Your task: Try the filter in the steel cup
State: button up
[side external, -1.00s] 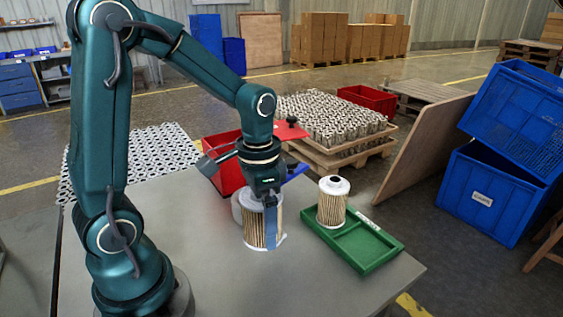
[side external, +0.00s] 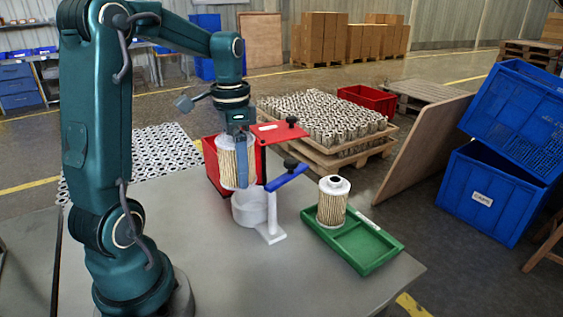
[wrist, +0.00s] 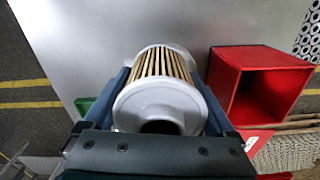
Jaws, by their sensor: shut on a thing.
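My gripper (side external: 240,150) is shut on a pleated filter (side external: 228,166) with white end caps and holds it upright in the air. In the wrist view the filter (wrist: 160,92) lies between the two blue fingers, its holed cap toward the camera. The pale grey steel cup (side external: 250,209) stands on the table below the held filter. The filter's lower end is close to the cup's rim, apart from the table; I cannot tell if it is centred over the cup. A second filter (side external: 331,205) stands upright in a green tray (side external: 372,243) at the right.
A blue arm with a black knob (side external: 287,178) stands on a white foot beside the cup. A red bin (side external: 213,170) is behind. The tray's front compartment is empty. The front table is clear.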

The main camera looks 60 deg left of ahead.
aim_at(250, 162)
jog(key=shift+w+a+f, duration=0.4)
jog(key=shift+w+f, duration=0.25)
jog(key=shift+f, duration=0.4)
jog(key=shift+w+a+f, duration=0.4)
jog(key=shift+w+f, duration=0.25)
jog(key=shift+f, duration=0.35)
jog(key=shift+w+a+f, duration=0.4)
jog(key=shift+w+f, duration=0.25)
jog(key=shift+f, duration=0.4)
jog(key=shift+f, duration=0.5)
jog(key=o, duration=1.1)
jog(key=shift+r, duration=0.15)
jog(key=shift+r, duration=0.9)
